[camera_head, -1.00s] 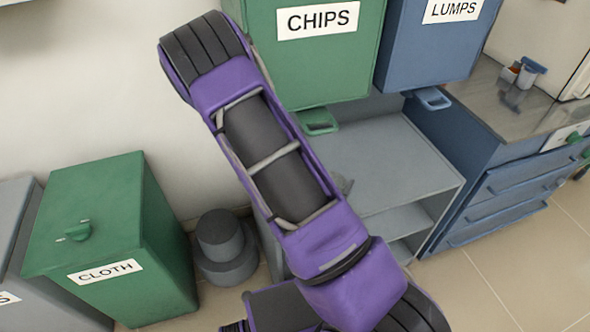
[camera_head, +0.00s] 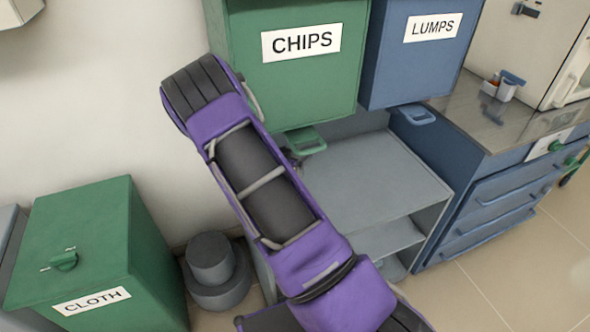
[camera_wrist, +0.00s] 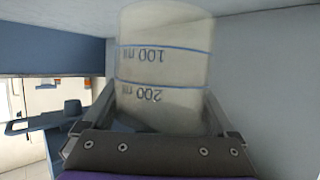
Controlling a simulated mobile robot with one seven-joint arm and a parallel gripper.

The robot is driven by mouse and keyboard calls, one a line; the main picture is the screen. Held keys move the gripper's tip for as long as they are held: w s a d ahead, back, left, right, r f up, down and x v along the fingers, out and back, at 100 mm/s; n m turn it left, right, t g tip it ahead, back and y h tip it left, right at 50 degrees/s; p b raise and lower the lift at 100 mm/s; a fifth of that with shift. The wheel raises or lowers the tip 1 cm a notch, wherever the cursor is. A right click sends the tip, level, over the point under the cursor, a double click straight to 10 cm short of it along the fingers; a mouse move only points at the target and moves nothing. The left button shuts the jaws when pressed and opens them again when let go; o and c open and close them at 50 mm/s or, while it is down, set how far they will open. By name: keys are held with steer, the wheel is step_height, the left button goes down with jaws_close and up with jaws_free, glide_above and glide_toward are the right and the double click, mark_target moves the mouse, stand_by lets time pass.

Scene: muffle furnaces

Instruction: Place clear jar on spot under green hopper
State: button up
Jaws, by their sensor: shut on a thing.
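The clear jar (camera_wrist: 163,70) fills the middle of the wrist view. It is translucent, with blue lines and "100 ml" and "200 ml" marks that read upside down there. My gripper (camera_wrist: 162,112) is shut on it, one finger on each side. The green hopper (camera_head: 345,80), labelled CHIPS, hangs on the wall in the head view, with a green outlet handle (camera_head: 306,142) below. Under it is a grey shelf top (camera_head: 375,185). My purple arm hides the jar, most of my gripper and the shelf's left part; the spot itself cannot be made out.
The blue LUMPS hopper (camera_head: 412,70) hangs to the right, its blue handle (camera_head: 418,114) low over the shelf. A blue drawer cabinet (camera_head: 490,200) borders the shelf. A green CLOTH bin (camera_head: 95,250) and a grey stepped cylinder (camera_head: 213,265) stand at left.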

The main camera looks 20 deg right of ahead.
step_height(320, 180, down, 6)
steer(key=shift+s+f+b, duration=0.1)
steer(key=shift+f+b, duration=0.05)
steer(key=shift+b, duration=0.3)
steer(key=shift+f, duration=0.15)
steer(key=shift+f, duration=0.1)
steer(key=o, duration=1)
